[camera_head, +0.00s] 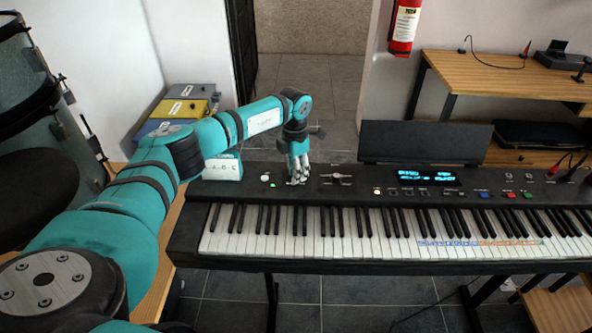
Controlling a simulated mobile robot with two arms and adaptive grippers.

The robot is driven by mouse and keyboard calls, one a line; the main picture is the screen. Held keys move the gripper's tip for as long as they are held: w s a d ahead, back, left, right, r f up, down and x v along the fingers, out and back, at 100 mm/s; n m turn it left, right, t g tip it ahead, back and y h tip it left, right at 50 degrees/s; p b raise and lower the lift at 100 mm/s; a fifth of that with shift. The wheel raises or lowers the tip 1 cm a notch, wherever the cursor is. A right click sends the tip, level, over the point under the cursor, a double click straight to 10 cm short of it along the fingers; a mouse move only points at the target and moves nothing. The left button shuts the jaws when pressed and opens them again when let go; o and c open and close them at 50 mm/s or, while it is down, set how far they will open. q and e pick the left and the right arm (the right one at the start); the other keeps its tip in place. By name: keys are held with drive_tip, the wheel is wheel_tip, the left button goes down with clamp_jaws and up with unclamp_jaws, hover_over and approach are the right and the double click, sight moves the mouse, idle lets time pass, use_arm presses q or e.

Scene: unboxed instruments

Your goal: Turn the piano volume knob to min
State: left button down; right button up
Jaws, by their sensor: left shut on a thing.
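The digital piano (400,225) stands across the middle and right of the head view, with a black control panel behind its keys and a lit display (428,176). My left arm reaches in from the left, and my left gripper (298,180) points down at the left part of that panel. Its fingertips are closed on a small control there, which they mostly hide; I cannot read its setting. A white round button (265,178) and a green light (273,185) show just left of the fingers. My right gripper is not in view.
A music stand (425,142) rises behind the panel. Stacked coloured boxes (183,108) stand behind my arm, and drums (30,90) are at the far left. A wooden desk (490,80) and a fire extinguisher (404,26) are at the back right.

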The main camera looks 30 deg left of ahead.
use_arm(q)
drive_tip(key=n+p, duration=0.1)
drive_tip(key=n, duration=0.2)
drive_tip(key=shift+r+n, duration=0.15)
drive_tip(key=shift+n, duration=0.25)
drive_tip(key=n+p, duration=0.1)
drive_tip(key=n, duration=0.2)
drive_tip(key=shift+n, duration=0.3)
drive_tip(key=n+p, duration=0.1)
drive_tip(key=n, duration=0.2)
drive_tip(key=shift+n+p, duration=0.4)
drive_tip(key=n+p, duration=0.2)
drive_tip(key=n, duration=0.2)
drive_tip(key=shift+r+t, duration=0.1)
drive_tip(key=shift+t, duration=0.2)
drive_tip(key=n+p, duration=0.2)
drive_tip(key=n, duration=0.2)
drive_tip(key=n+p, duration=0.3)
drive_tip(key=n, duration=0.1)
drive_tip(key=shift+n, duration=0.3)
drive_tip(key=n+p, duration=0.3)
drive_tip(key=n, duration=0.1)
drive_tip(key=shift+y, duration=0.3)
drive_tip(key=shift+n+p, duration=0.7)
drive_tip(key=shift+n, duration=0.9)
drive_tip(key=shift+w, duration=0.1)
